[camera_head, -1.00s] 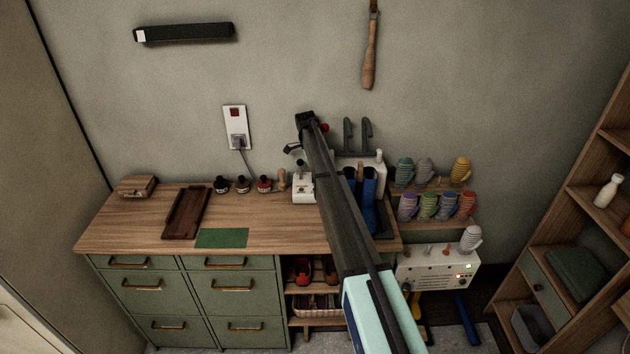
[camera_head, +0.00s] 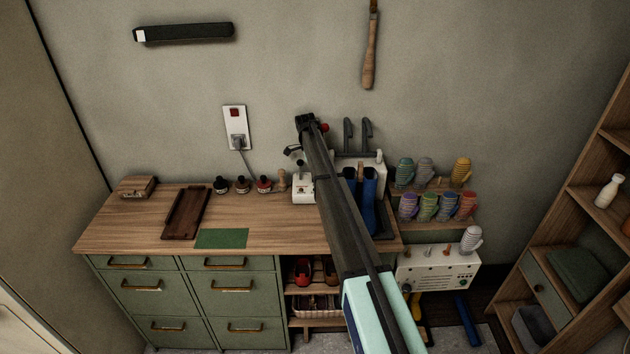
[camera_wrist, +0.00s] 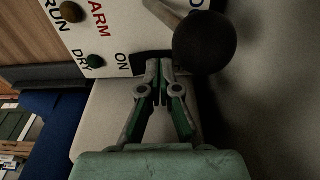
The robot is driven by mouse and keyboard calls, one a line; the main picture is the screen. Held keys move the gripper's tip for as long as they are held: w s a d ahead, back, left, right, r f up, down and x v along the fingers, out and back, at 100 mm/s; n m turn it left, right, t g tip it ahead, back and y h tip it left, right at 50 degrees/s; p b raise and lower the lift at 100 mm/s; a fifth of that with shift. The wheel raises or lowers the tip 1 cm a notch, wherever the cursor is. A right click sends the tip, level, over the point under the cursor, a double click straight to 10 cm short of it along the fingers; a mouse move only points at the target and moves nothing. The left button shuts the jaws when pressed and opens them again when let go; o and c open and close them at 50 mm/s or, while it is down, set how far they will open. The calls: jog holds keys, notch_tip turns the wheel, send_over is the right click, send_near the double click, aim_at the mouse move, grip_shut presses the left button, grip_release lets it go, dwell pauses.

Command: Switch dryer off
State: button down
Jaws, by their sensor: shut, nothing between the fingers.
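The white panel (camera_wrist: 95,40) in the wrist view carries the words RUN, WARM, DRY and ON. A brown lamp (camera_wrist: 72,12) sits by RUN and a dark green lamp (camera_wrist: 96,61) by DRY; neither glows clearly. A pale lever ends in a big black ball (camera_wrist: 204,42). My gripper (camera_wrist: 164,68) is shut and empty, its tips just left of and below the ball; I cannot tell if they touch. In the head view my gripper (camera_head: 306,122) is at the white unit (camera_head: 376,160) with dark hooks, which my arm partly hides.
A wall socket (camera_head: 236,130), small bottles and a dark tray (camera_head: 186,212) are on the left. The bench (camera_head: 130,225) has free room there. Open shelves (camera_head: 590,220) stand far right.

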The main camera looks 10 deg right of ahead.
jog(key=shift+r+p, duration=0.6)
jog(key=shift+r, duration=2.75)
jog(key=shift+a, duration=0.1)
